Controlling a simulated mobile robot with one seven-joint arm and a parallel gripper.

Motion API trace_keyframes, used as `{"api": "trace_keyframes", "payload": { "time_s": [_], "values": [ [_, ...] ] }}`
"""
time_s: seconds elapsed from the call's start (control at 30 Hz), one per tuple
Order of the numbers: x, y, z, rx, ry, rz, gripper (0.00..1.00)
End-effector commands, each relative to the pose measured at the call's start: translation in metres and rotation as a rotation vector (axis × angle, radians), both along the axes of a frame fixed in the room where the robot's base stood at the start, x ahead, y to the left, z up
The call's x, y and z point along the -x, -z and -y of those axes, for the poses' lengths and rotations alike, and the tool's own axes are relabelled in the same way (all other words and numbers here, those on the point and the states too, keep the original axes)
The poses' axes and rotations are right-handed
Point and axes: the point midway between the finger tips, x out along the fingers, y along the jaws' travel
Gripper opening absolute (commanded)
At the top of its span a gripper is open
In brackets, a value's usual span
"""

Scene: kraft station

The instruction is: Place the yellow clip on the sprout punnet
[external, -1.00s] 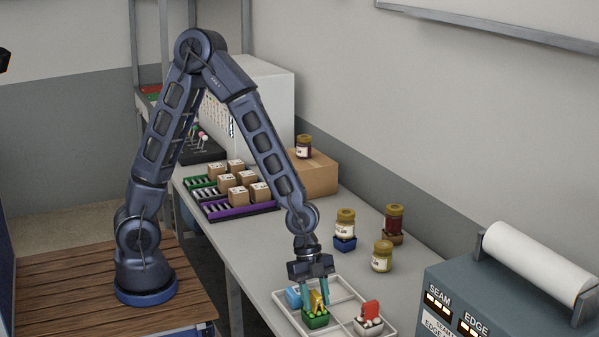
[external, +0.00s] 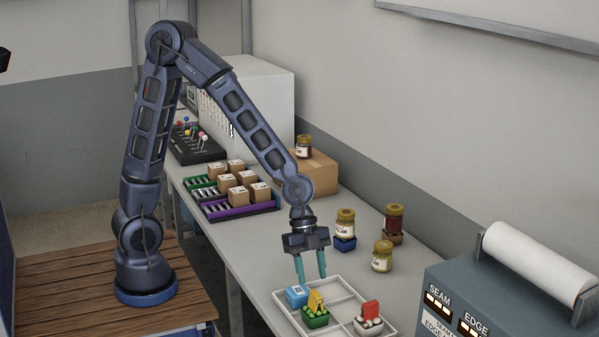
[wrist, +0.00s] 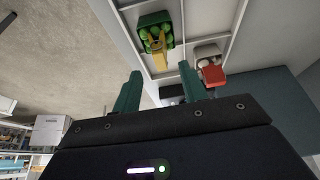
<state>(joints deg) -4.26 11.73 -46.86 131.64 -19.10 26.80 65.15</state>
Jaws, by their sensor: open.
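The yellow clip (external: 316,303) sits on the green sprout punnet (external: 316,320), in the near left part of the white divided tray (external: 348,283). In the wrist view the yellow clip (wrist: 158,48) lies over one edge of the punnet, which holds round green sprouts (wrist: 153,28). My gripper (external: 311,280) is open and empty, with its teal fingers apart above the tray, up and back from the clip. The fingers also show in the wrist view (wrist: 158,86), clear of the clip.
A blue item (external: 297,296) and a pale punnet with a red clip (external: 370,308) share the tray. Jars (external: 382,257) stand behind it, two on small blocks. A grey sealing machine (external: 470,300) is at the right. Small boxes (external: 238,196) sit in racks further back.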

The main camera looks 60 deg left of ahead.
Motion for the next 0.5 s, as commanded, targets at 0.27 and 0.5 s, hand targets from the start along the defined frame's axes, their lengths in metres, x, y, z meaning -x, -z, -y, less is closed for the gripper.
{"api": "trace_keyframes", "payload": {
  "time_s": [0.27, 0.5],
  "values": [
    [-0.001, -0.032, -0.014, -0.001, -0.002, 0.002, 0.43],
    [0.0, -0.045, -0.019, 0.0, -0.002, 0.0, 0.43]
  ]
}}
